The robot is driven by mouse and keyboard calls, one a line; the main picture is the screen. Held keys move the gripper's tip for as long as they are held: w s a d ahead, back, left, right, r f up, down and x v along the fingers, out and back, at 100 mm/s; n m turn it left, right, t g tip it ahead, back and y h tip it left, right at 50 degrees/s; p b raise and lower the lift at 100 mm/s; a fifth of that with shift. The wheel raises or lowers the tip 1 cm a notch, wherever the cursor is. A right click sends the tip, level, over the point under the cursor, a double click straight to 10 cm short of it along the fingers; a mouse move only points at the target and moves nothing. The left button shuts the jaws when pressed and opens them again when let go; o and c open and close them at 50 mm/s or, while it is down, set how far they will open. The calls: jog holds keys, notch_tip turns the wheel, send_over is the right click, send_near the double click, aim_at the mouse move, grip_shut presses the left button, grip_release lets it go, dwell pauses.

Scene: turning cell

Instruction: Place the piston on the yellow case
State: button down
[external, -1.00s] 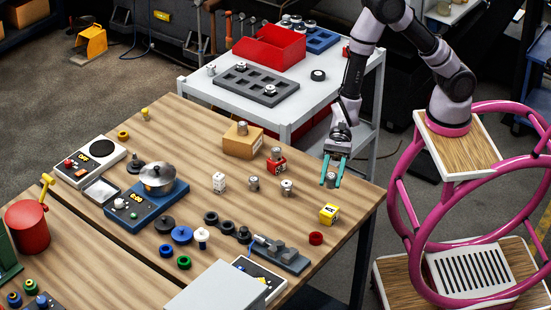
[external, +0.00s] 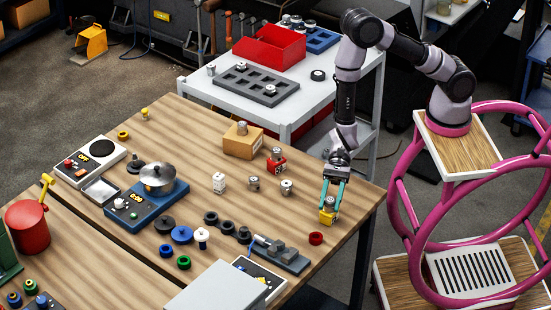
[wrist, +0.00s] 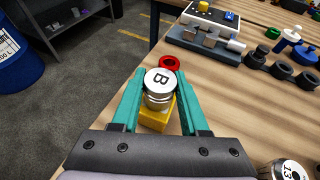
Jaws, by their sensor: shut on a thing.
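The piston (wrist: 158,90) is a silver cylinder with a "B" on its white top. It stands upright between the teal fingers of my gripper (wrist: 158,100) in the wrist view, and my gripper is shut on it. The yellow case (external: 328,216) is a small box near the right edge of the wooden table. In the wrist view the yellow case (wrist: 155,118) shows directly under the piston. The piston is at the top of the case, but I cannot tell whether they touch. In the external view my gripper (external: 331,204) is right over the case.
A red ring (external: 316,238) lies just beside the yellow case. Other silver pistons (external: 286,187) stand to the left, near a red case (external: 276,164) and a tan box (external: 243,142). A grey vise-like fixture (external: 280,255) sits at the front.

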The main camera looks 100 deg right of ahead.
jog(key=shift+c, duration=2.1)
grip_release()
jog(key=shift+f, duration=0.1)
jog(key=shift+d+r, duration=0.3)
jog(key=v, duration=1.1)
jog(key=s+d+r+n+g+h, duration=0.1)
jog(key=s+r+n, duration=0.25)
jog(key=r, duration=0.25)
jog(key=s+r+n+g+h, duration=0.1)
jog(key=s+r+n+g, duration=0.2)
jog(key=r, duration=0.4)
jog(key=s+d+r+n, duration=0.1)
jog(key=s+r+n, duration=0.3)
jog(key=r+n, duration=0.15)
jog(key=s+d+r+n+t+h, duration=0.6)
jog(key=s+d+r+h, duration=0.2)
jog(key=d+r, duration=0.6)
jog(key=shift+s+h, duration=0.3)
jog(key=shift+s, duration=0.65)
